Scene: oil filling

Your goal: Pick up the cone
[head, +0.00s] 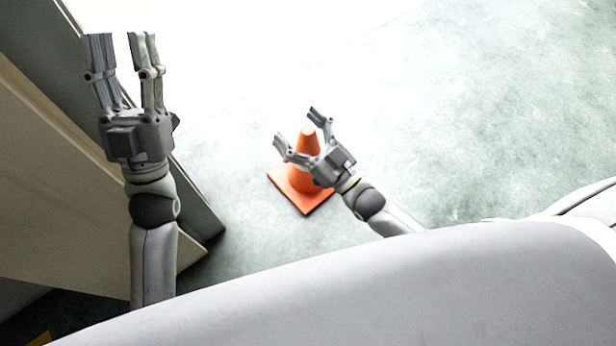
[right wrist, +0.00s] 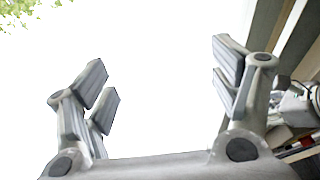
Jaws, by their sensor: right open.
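An orange cone (head: 307,142) with a square base stands upright on the floor near the middle of the head view. My right gripper (head: 296,124) is open and overlaps the cone in the head view, hiding part of its right side. I cannot tell whether it touches the cone. In the right wrist view my right gripper (right wrist: 165,80) has its fingers wide apart with nothing between them, and the cone does not show there. My left gripper (head: 121,38) is raised at the left of the head view, its fingers apart and empty.
A beige panel or cabinet-like structure (head: 60,190) with a grey edge fills the left side of the head view, behind my left arm. The greenish-grey floor (head: 480,110) right of the cone is clear. In the right wrist view, structures and clutter (right wrist: 298,108) show at the right edge.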

